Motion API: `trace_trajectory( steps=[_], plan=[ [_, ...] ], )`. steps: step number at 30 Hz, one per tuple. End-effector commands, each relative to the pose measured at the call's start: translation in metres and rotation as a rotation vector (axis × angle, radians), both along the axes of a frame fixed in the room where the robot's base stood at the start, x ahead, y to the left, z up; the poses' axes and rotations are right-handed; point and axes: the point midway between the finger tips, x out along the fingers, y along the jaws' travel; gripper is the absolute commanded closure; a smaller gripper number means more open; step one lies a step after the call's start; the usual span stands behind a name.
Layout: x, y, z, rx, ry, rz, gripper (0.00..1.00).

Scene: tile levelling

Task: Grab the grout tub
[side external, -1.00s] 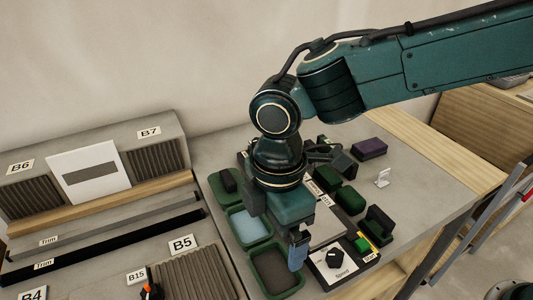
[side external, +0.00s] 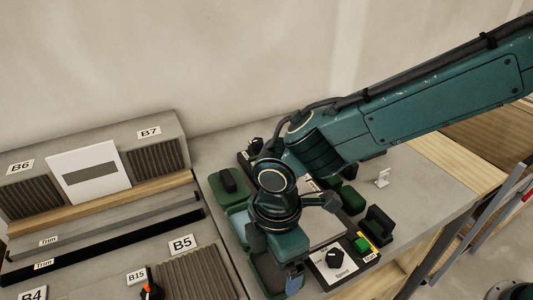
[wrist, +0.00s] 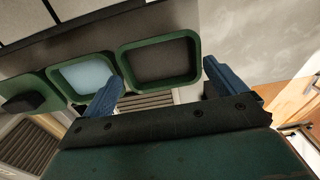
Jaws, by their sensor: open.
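The tub I take to be the grout tub is a green tray with a dark grey-brown filling (wrist: 198,58). It lies in the upper middle of the wrist view, just beyond the fingertips. In the side view, this tub (side external: 256,276) is partly hidden by my gripper at the bottom centre. My gripper (wrist: 163,82) is open, with one blue finger to each side of the tub's near edge. The gap between them looks empty, and I cannot tell whether either finger touches the rim. In the side view, one blue finger (side external: 295,278) shows at the tub's right side.
A tub with pale blue contents (wrist: 85,74) sits beside it, then a green tray with a dark block (wrist: 25,101). A speed control box (side external: 340,262) stands close right of my gripper. Dark green blocks (side external: 377,225) lie beyond.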

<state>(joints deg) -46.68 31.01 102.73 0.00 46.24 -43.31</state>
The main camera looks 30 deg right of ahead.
Motion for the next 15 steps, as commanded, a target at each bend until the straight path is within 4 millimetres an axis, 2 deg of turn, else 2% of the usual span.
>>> trace_trajectory(
  steps=[7, 15],
  plan=[
    [-0.001, 0.000, -0.028, -0.002, 0.002, 0.000, 0.04],
    [-0.001, 0.000, -0.034, 0.000, 0.000, 0.000, 0.04]
  ],
)
